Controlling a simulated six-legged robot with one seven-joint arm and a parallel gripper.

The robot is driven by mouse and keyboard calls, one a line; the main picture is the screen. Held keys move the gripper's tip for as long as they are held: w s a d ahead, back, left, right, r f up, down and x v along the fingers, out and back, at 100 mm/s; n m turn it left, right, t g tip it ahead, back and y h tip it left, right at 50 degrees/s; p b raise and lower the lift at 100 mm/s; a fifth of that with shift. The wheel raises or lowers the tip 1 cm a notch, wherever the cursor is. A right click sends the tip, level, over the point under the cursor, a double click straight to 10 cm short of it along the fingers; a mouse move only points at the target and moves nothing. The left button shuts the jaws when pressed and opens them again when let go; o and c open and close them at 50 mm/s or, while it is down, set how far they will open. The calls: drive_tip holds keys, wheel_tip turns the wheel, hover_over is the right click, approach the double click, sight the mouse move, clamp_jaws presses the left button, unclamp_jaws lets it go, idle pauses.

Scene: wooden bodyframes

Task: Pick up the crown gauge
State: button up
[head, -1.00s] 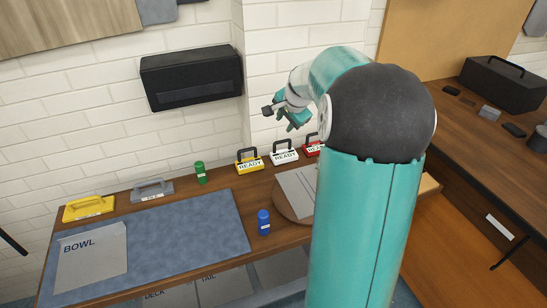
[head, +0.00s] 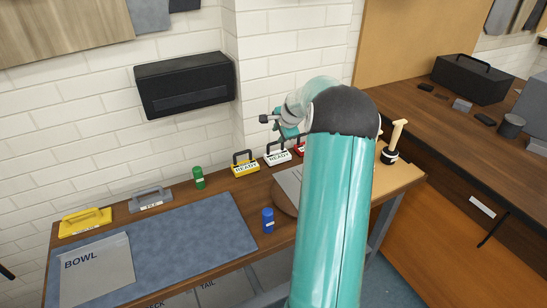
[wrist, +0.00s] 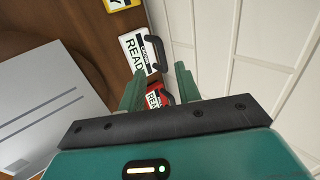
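Three handled READY gauges stand in a row along the wall: yellow (head: 245,168), white (head: 278,158) and red (head: 299,150). The white one's smaller label seems to read CROWN in the wrist view (wrist: 136,51); it is blurred. My gripper (head: 284,129) is above the white and red gauges in the head view, partly hidden by my arm. In the wrist view my gripper (wrist: 158,84) is open and empty. Its fingers frame the red gauge (wrist: 153,100) and the lower end of the white one, apart from both. The yellow gauge (wrist: 119,4) is cut off at the top.
A round board with a grey sheet (head: 289,184) lies in front of the gauges. Green (head: 198,178) and blue (head: 268,221) canisters stand nearby. The brick wall (head: 190,138) rises close behind. A wooden-handled tool (head: 392,145) stands at right. The blue mat (head: 180,235) is mostly clear.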

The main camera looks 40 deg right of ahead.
sight(273, 143)
drive_tip(key=x, duration=0.6)
drive_tip(key=shift+s+d+f, duration=0.1)
drive_tip(key=shift+s+d, duration=0.05)
drive_tip(key=shift+d, duration=0.1)
drive_tip(key=x, duration=0.5)
drive_tip(key=shift+a, duration=0.1)
drive_tip(key=shift+c, duration=0.2)
clamp_jaws()
